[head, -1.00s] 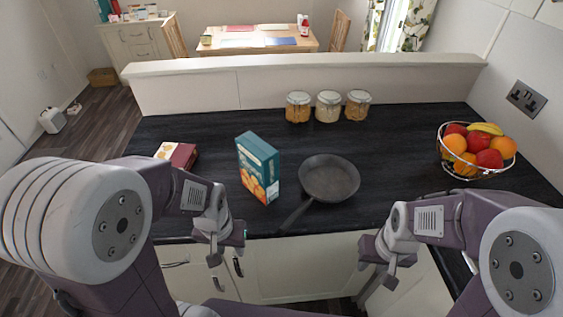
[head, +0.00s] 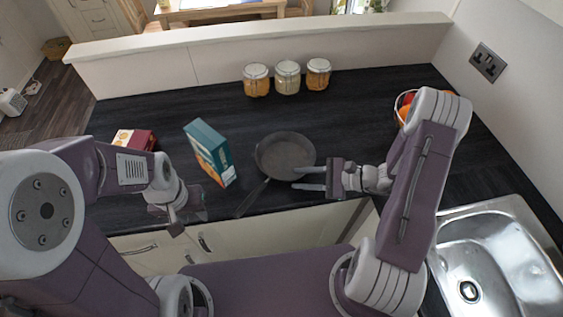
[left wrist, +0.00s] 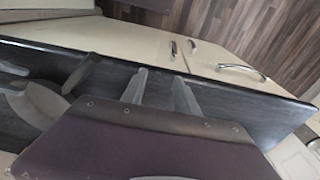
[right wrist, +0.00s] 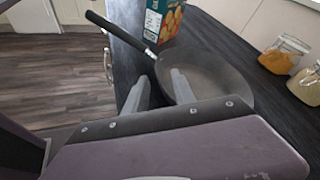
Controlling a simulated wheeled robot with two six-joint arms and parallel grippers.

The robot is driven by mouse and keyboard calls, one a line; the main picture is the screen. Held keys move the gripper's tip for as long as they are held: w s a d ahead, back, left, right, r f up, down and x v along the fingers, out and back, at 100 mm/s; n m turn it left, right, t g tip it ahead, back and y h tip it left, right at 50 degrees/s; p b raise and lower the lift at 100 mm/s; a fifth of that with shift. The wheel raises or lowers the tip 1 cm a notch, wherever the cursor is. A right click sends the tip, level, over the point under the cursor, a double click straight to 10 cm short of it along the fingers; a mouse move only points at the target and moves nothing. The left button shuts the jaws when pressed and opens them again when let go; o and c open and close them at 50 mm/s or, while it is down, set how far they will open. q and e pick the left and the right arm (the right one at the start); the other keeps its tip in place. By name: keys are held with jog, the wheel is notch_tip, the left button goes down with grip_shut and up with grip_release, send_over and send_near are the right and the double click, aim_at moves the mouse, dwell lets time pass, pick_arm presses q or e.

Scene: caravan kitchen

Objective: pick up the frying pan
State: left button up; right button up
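The dark grey frying pan (head: 284,160) lies on the black counter, its handle pointing down-left to the front edge. The right wrist view also shows the pan (right wrist: 222,80) and its black handle (right wrist: 118,30). My right gripper (head: 296,178) is open and empty at the pan's near right rim. Its two fingers (right wrist: 160,85) are spread, with the pan just beyond; I cannot tell whether they touch it. My left gripper (head: 190,212) is at the counter's front edge, left of the handle. The left wrist view shows its fingers (left wrist: 160,85) apart and empty.
A teal box (head: 210,152) stands close left of the pan, with a red box (head: 134,139) farther left. Several glass jars (head: 287,77) stand behind. A fruit bowl (head: 403,106) is partly hidden by my right arm. A sink (head: 490,255) is at right.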

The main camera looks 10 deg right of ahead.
jog(key=shift+a, duration=0.55)
jog(key=x, duration=0.2)
jog(key=p+x, duration=0.1)
jog(key=x, duration=0.1)
jog(key=shift+w+a+f, duration=0.1)
jog(key=shift+f, duration=0.25)
grip_shut()
dwell(0.6)
